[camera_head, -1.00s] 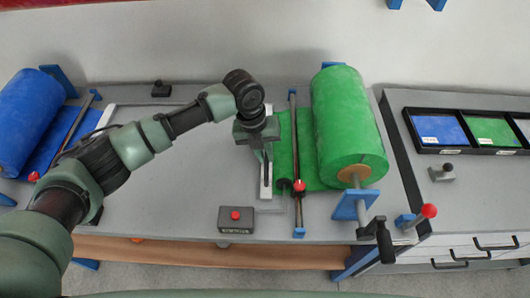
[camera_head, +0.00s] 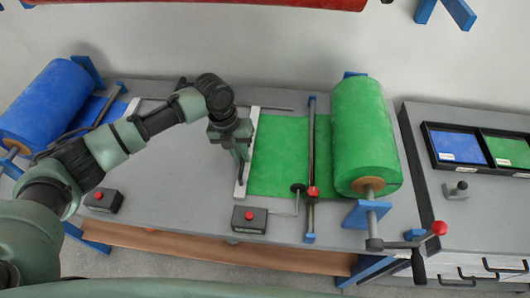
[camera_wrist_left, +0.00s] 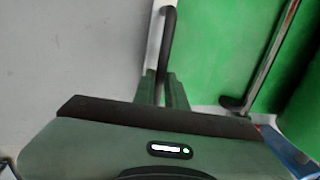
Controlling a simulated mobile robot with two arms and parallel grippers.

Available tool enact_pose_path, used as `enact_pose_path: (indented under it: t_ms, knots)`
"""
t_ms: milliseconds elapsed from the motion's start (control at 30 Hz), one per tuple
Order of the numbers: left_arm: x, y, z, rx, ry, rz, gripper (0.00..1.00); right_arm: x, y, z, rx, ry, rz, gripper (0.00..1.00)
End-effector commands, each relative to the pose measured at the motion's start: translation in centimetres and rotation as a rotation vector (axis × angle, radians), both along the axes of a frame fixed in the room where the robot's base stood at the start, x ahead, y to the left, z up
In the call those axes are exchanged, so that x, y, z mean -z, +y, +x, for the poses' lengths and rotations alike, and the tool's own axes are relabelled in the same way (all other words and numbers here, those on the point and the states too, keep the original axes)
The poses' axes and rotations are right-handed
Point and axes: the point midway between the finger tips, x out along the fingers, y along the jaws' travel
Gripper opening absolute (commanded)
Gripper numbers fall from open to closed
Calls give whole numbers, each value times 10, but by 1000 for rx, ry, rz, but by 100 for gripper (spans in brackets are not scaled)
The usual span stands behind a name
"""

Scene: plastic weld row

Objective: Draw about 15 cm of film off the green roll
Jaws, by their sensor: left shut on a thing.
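The green roll (camera_head: 365,130) stands on its blue stand at the right of the grey bench. A flat sheet of green film (camera_head: 280,155) runs left from it, under a dark rod (camera_head: 312,145), to a white bar (camera_head: 252,135) at its left edge. My left gripper (camera_head: 241,172) is at the bar. In the left wrist view its fingers (camera_wrist_left: 163,88) are shut on a dark handle (camera_wrist_left: 168,40) along the white bar (camera_wrist_left: 152,50), with green film (camera_wrist_left: 215,45) to the right. My right gripper is not in view.
A blue roll (camera_head: 48,105) is at the left end. Button boxes (camera_head: 250,220) sit near the front edge, and a crank (camera_head: 416,262) projects below the green roll. Black trays (camera_head: 480,147) lie on the right counter.

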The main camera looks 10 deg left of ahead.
Motion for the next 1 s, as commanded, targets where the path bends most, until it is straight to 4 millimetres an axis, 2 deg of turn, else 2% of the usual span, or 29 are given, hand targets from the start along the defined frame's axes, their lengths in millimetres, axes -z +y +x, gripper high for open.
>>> enact_pose_path:
  t_ms: [100, 367, 400, 467, 500, 833, 1000]
  knots:
    - [-1, 9, 1, -3, -5, -2, 0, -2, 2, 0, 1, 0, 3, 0]
    - [-1, 8, 1, 0, -5, -4, 0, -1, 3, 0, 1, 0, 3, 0]
    - [-1, 8, 1, 0, -5, -4, 15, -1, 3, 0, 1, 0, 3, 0]
    - [-1, 8, 1, 0, -5, -5, 32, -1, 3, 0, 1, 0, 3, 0]
    - [-1, 8, 1, 0, -5, -5, 34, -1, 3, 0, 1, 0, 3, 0]
    - [-3, 8, 0, 0, -3, -4, 34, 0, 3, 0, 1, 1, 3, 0]
    - [-23, 12, 1, 2, -6, -5, 34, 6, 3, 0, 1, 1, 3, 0]
